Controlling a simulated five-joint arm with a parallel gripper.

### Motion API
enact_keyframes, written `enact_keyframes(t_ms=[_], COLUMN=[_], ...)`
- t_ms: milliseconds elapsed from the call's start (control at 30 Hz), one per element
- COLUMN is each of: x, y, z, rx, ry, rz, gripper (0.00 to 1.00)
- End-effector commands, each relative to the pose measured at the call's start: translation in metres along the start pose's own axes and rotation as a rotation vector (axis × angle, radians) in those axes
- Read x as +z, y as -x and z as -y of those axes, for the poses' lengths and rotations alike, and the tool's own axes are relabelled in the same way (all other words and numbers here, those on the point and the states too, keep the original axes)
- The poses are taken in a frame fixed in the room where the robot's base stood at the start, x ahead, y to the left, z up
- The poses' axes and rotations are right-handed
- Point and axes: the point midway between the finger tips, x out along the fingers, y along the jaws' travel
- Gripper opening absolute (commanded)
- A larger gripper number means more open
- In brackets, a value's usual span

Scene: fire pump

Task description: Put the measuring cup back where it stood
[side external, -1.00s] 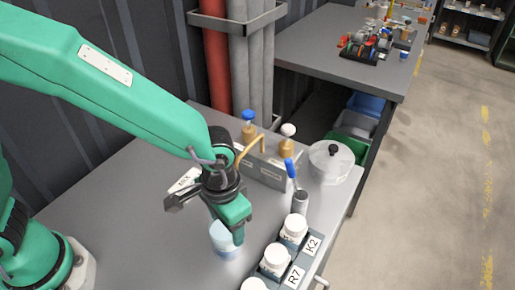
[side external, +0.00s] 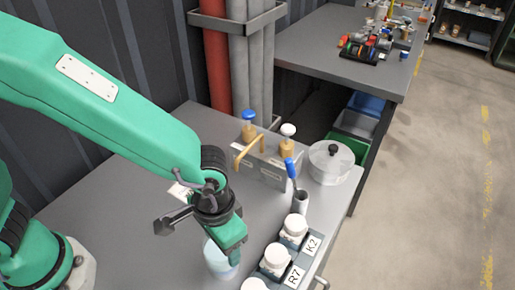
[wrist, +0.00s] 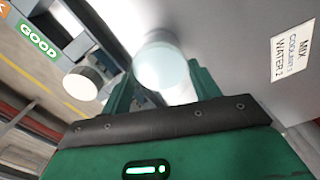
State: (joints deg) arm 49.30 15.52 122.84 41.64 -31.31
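The measuring cup (side external: 219,259) is a clear, bluish cup at the front of the grey bench, left of the row of white-capped jars. My gripper (side external: 230,250) is shut on it from above. In the wrist view the cup (wrist: 160,66) sits between the two green fingers (wrist: 160,85). The fingers hide part of the cup in the side view. I cannot tell whether its base touches the bench.
White-capped jars (side external: 275,257) stand in a rack labelled R7 and K2, close right of the cup. A caddy (side external: 262,170) with two pump bottles, a blue-handled tool (side external: 290,168) and a lidded pot (side external: 331,162) stand farther back. A mix card (wrist: 293,62) lies on the bench.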

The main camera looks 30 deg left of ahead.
Motion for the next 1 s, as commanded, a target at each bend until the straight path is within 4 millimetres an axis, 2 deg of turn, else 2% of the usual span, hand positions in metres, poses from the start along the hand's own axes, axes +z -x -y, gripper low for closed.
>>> enact_keyframes(t_ms=[33,100,133,567,767,1000], x=[0.000,0.000,0.000,-0.001,-0.001,-0.001], y=[0.000,0.000,0.000,0.004,0.021,0.053], z=[0.000,0.000,0.000,0.000,0.000,0.000], rx=[0.001,0.001,0.000,0.001,0.002,0.003], ry=[0.000,0.000,0.000,0.000,0.000,-0.001], rz=[-0.001,-0.001,-0.001,-0.001,-0.003,-0.004], gripper=[0.69,0.83,0.87,0.87,0.87,0.87])
